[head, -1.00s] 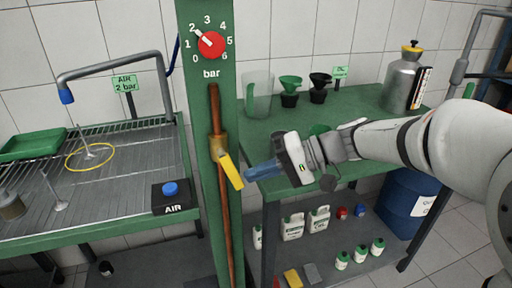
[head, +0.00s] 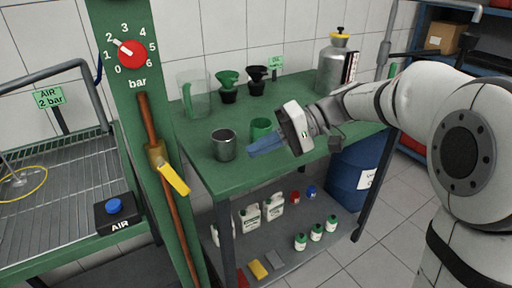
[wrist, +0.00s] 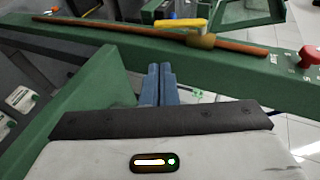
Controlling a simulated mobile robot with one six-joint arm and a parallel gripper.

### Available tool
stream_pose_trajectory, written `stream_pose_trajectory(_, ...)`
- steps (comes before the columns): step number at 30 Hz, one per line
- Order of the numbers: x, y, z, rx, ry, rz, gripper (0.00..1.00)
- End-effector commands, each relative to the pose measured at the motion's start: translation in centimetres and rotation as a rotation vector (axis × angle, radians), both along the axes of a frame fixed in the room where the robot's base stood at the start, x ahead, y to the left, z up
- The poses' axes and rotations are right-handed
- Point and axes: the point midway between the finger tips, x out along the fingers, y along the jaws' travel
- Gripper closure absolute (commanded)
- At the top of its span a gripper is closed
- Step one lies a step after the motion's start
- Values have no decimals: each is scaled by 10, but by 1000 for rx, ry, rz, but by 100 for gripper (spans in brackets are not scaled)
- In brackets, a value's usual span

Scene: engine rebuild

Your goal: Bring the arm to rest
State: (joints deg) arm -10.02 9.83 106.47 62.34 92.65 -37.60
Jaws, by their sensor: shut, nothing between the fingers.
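My arm reaches in from the right in the head view, and my gripper (head: 252,152) is held over the green table (head: 205,178). Its blue fingers are together and empty, pointing left toward the green post. In the wrist view the shut fingers (wrist: 158,80) point away from the camera, toward the post with its copper pipe and yellow lever. A grey metal cup (head: 223,146) stands just left of the fingertips, and a green cup (head: 261,129) stands just behind them. I cannot tell how high the fingers are above the table.
The green post (head: 122,20) carries a red pressure knob (head: 132,54) and a yellow valve lever (head: 173,178). A clear jug (head: 196,96), funnels and a metal canister (head: 334,66) stand at the table's back. Bottles fill the lower shelf; a blue drum (head: 356,170) stands at right.

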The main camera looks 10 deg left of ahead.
Motion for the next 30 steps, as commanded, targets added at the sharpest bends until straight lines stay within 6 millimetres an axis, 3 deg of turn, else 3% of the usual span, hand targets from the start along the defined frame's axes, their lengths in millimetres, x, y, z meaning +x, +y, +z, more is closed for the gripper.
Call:
stream_pose_trajectory(5, -2, -2, 2, -14, -1, -5, 100)
stream_pose_trajectory(8, -11, -14, 8, -95, -6, -37, 100)
stream_pose_trajectory(11, -29, -43, 13, -262, -21, -108, 100)
stream_pose_trajectory(21, -100, -190, 26, -907, -220, -482, 100)
stream_pose_trajectory(25, -115, -227, 32, -1035, -311, -577, 100)
stream_pose_trajectory(30, -122, -248, 33, -1103, -374, -633, 100)
